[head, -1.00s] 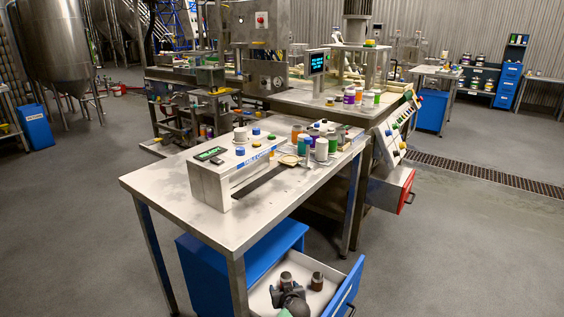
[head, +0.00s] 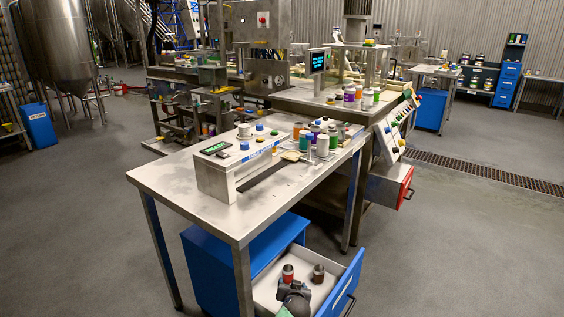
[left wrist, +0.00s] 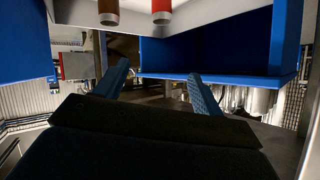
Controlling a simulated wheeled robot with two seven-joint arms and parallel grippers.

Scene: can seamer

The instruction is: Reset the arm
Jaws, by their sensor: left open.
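My left gripper (head: 293,289) is at the open white-lined drawer of the blue cabinet below the front table. In the left wrist view its two blue fingers (left wrist: 158,74) are spread apart with nothing between them. A red can (head: 288,272) and a brown can (head: 319,273) stand upright in the drawer (head: 265,289), just beyond the gripper. The red can (left wrist: 161,10) and brown can (left wrist: 108,12) also show at the top edge of the left wrist view, clear of the fingers. My right gripper is not in view.
The steel table (head: 185,191) above the drawer carries a control box (head: 222,178) and several coloured cans. Its front leg (head: 243,280) stands beside the drawer. The blue drawer front (head: 343,285) lies to the right. The floor at right is clear.

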